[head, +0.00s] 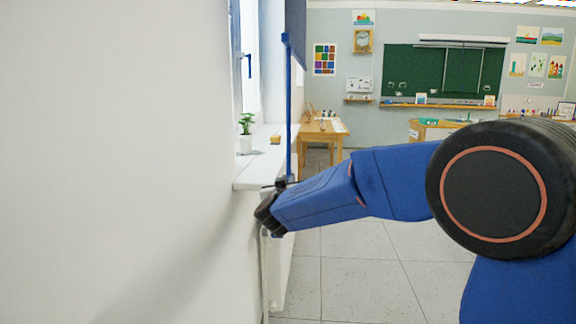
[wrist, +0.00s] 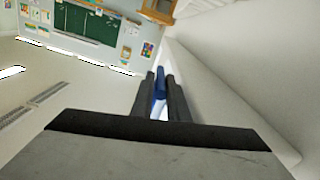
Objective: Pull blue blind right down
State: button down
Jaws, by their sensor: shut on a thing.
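The blue blind (head: 295,28) hangs at the window at the top of the head view, and its lower bar (head: 296,54) slants across the view. A thin blue rod (head: 289,115) runs from that bar straight down to my gripper (head: 281,184), which is beside the front end of the window sill. In the wrist view my gripper (wrist: 162,82) has its two dark fingers closed around a blue piece (wrist: 160,84), which looks like the rod. The rod's lowest end is hidden by the fingers. The blind's top is out of view.
The white sill (head: 258,160) holds a potted plant (head: 246,132) and a small orange-yellow block (head: 275,140). A white wall (head: 110,160) fills the left. A wooden table (head: 325,130) stands beyond. The floor (head: 370,270) below the arm looks clear.

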notch_tip(320, 180, down, 38)
jog(key=shift+a+r, duration=0.15)
jog(key=shift+r, duration=0.1)
jog(key=shift+s, duration=0.1)
jog(key=c, duration=1.8)
grip_release()
jog(key=shift+f, duration=0.15)
jog(key=shift+o, duration=0.2)
jog(key=s, duration=1.7)
jog(key=shift+s+a, duration=0.2)
jog(key=shift+a, duration=0.1)
